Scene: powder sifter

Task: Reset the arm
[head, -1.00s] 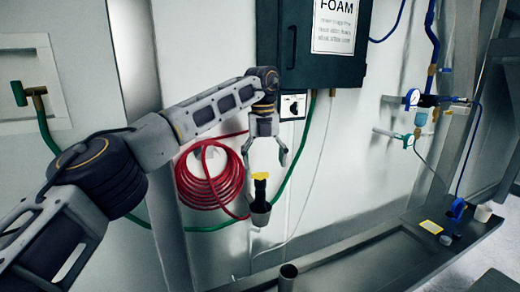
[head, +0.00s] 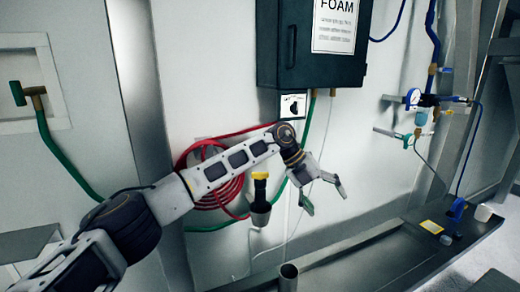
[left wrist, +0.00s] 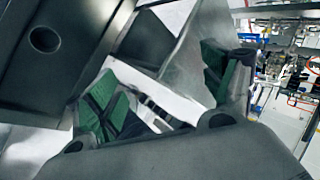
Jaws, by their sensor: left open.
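My left gripper (head: 325,195) is open and empty in the head view. My right gripper is not in view.
A red coiled hose (head: 208,180) hangs on the wall behind my left arm. Pipes and a gauge are on the right wall.

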